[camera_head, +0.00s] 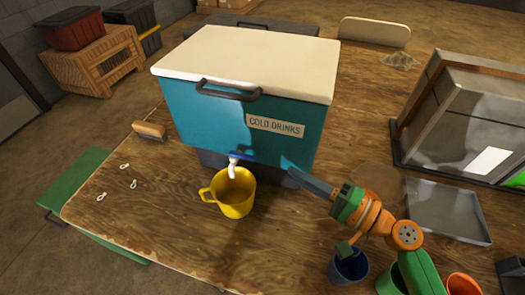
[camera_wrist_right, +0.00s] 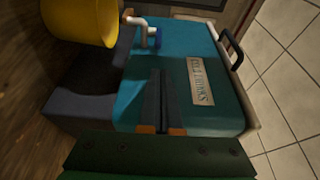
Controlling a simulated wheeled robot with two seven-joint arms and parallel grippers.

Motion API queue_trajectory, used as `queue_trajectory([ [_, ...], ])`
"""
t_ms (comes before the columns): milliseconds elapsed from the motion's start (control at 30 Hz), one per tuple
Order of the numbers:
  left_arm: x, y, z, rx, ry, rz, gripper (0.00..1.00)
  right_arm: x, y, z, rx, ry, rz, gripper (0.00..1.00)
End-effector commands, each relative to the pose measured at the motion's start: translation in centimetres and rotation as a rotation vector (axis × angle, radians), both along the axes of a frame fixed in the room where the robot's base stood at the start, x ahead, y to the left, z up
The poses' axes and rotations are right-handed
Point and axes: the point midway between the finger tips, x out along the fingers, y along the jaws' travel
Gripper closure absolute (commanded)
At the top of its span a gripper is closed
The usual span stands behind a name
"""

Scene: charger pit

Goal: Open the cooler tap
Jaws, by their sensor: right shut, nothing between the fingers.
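The teal cooler (camera_head: 215,125) with a white lid and a "COLD DRINKS" label stands on the wooden table. Its tap has a white spout (camera_head: 233,168) and a blue lever (camera_head: 242,155) low on the front face. A yellow mug (camera_head: 235,198) is below the spout. In the right wrist view the tap (camera_wrist_right: 141,25) is at the top, next to the mug (camera_wrist_right: 85,20). My right gripper (camera_head: 290,168) is shut and empty, right of the tap and apart from it. Its closed fingers (camera_wrist_right: 162,74) point toward the cooler front. My left gripper is out of view.
A brush (camera_head: 148,130) lies left of the cooler. A grey tray (camera_head: 448,208) and a glass-fronted case (camera_head: 460,110) stand at the right. A blue cup (camera_head: 348,268) and an orange cup (camera_head: 463,285) are near my right arm. The table left of the mug is mostly clear.

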Motion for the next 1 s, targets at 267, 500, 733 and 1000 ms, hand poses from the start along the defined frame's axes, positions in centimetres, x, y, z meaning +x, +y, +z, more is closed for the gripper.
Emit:
queue_trajectory([
  [267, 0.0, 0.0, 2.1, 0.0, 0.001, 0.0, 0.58, 2.7, 3.5, 0.6, 0.004, 0.0, 0.0, 1.0],
  [500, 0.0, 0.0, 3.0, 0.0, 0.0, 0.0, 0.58, 5.3, 6.8, 0.3, 0.002, 0.0, -0.001, 1.0],
  [733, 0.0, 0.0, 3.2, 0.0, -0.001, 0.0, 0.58, 6.0, 7.9, 0.1, -0.001, -0.001, 0.0, 1.0],
  [1000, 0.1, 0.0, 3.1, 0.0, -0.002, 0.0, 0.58, 6.0, 7.9, 0.0, -0.001, -0.001, 0.0, 1.0],
])
